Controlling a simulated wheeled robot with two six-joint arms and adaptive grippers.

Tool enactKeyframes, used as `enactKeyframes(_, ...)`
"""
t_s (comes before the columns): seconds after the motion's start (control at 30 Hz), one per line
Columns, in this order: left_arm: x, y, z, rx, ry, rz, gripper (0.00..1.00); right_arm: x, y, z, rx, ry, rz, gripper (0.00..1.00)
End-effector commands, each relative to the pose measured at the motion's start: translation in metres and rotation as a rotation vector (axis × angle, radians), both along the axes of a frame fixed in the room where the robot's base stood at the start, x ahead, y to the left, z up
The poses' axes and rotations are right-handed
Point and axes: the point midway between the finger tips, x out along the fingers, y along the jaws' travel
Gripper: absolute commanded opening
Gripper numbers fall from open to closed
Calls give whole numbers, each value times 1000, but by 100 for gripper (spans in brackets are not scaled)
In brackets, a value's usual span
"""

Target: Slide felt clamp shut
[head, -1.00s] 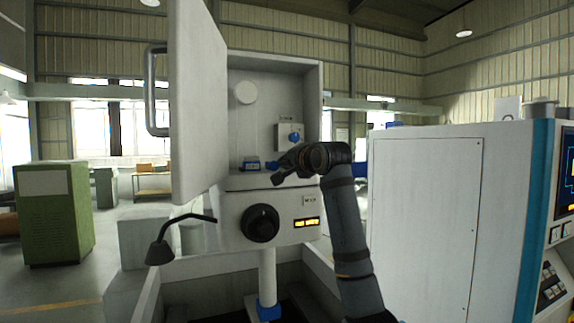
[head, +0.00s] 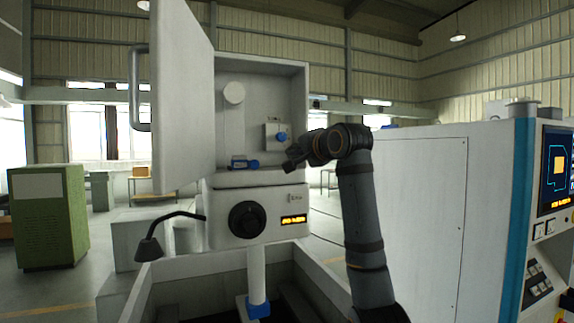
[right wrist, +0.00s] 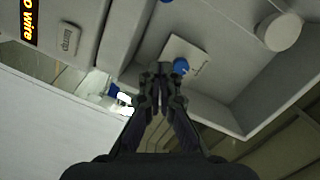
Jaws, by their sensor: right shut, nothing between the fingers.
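Low in the open white cabinet (head: 297,85) sits a blue block (head: 238,163) with a smaller blue piece (head: 253,163) close at its right; these look like the felt clamp, though I cannot read a label. Whether the two touch is too small to tell. My right gripper (head: 289,166) is shut and empty, at the cabinet's lower right, just right of the blue pieces and apart from them. In the right wrist view its closed fingertips (right wrist: 159,69) are beside a pale plate with a blue knob (right wrist: 181,66). My left gripper is out of view.
The cabinet door (head: 182,95) stands open at left. Below are a black knob (head: 247,220), a lit display (head: 294,219) and a bent black lever (head: 150,248). A blue-knobbed box (head: 278,137) is on the back wall. A large machine (head: 420,220) stands at right.

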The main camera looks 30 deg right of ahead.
Motion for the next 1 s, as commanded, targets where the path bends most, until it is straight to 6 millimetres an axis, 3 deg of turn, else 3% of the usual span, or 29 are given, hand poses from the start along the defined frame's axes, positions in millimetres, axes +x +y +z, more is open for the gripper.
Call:
enactKeyframes(0.07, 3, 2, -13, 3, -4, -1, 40, -14, 3, -3, -1, -3, 0, 0)
enactKeyframes(0.3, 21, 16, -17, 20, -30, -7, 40, -35, 5, 3, 0, 0, 1, 0)
enactKeyframes(0.63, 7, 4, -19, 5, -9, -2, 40, -36, 6, 4, 0, 0, 1, 0)
enactKeyframes(1.0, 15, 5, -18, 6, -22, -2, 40, -36, 5, 4, 0, 0, 0, 0)
